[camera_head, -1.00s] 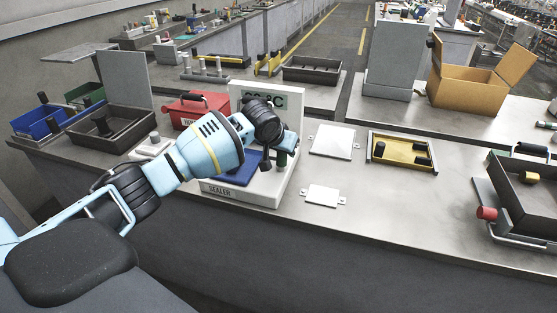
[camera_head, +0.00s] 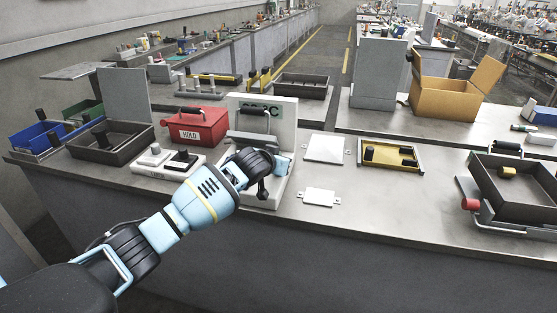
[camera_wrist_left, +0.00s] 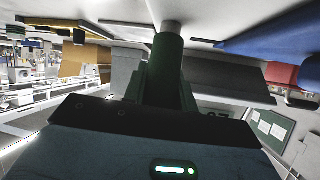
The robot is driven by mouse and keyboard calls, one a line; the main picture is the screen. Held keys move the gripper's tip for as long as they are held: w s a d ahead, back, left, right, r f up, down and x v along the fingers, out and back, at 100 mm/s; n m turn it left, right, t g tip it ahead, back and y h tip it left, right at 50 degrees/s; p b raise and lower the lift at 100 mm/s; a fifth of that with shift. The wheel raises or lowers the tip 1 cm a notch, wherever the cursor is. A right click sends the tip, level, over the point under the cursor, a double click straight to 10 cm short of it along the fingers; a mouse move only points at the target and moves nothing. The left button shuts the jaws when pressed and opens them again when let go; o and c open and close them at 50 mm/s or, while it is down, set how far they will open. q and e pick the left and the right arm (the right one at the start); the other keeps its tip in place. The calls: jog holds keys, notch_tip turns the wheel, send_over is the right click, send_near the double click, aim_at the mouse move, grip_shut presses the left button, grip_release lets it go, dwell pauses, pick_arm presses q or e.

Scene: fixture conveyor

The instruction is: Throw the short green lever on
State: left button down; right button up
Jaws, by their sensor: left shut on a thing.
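The short green lever (camera_wrist_left: 166,62) shows in the left wrist view as a dark green grip on a grey stem, running from between my fingers. My left gripper (camera_wrist_left: 160,105) is shut on it. The gripper and wrist hide the lever and most of the sealer's base there. My right gripper is not in view.
Right are white plates (camera_head: 325,148), a yellow tray (camera_head: 389,155) and a dark bin (camera_head: 515,190).

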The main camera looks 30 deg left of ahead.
pick_arm(q)
jog(key=shift+s+f+t, duration=0.25)
jog(key=shift+t, duration=0.15)
jog(key=shift+d, duration=0.1)
jog(key=c, duration=1.5)
grip_release()
jog(key=o, duration=0.4)
jog(key=shift+r, duration=0.1)
jog(key=shift+p+v, duration=0.6)
jog(key=shift+v, duration=3.3)
